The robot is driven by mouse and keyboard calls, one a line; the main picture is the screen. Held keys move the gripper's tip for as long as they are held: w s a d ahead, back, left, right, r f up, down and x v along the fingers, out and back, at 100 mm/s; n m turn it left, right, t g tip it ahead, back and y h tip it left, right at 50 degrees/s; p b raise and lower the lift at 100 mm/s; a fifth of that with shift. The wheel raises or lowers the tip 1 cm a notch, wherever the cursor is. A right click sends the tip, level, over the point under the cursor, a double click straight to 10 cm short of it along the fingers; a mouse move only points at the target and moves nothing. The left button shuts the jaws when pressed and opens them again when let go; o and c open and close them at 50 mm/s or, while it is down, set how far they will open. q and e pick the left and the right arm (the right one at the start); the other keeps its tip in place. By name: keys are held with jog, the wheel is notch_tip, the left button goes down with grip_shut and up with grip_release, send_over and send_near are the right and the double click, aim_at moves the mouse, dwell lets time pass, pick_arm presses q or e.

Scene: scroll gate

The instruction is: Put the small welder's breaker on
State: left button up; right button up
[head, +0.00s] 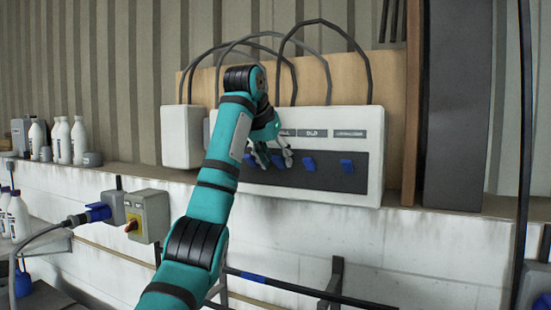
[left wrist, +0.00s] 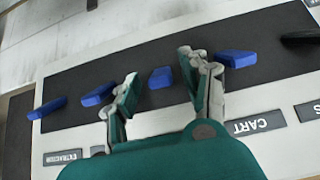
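The breaker panel (head: 375,120) is a white box with a dark strip (head: 325,178) carrying blue switches. A label (head: 287,132), partly hidden by my gripper and ending in "LL", sits above one blue switch (head: 280,161). My left gripper (head: 274,159) is open in front of that switch. In the left wrist view, upside down, the same switch (left wrist: 160,77) shows between the spread fingertips (left wrist: 160,76), not gripped; contact cannot be told. Its label is hidden there by the gripper. Whether the switch is on or off is unclear. My right gripper is not in view.
Neighbouring blue switches (left wrist: 98,95) and (left wrist: 237,58) are close on both sides. "CART" (left wrist: 255,122) and "EXTRACTION" (left wrist: 63,157) labels show. Black cables (head: 325,22) loop above the panel. White bottles (head: 78,140) stand left on the ledge; a grey-yellow switch box (head: 148,215) is below.

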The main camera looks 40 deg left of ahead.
pick_arm(q)
jog(key=v, duration=1.2)
jog(key=shift+a, duration=0.1)
dwell(0.6)
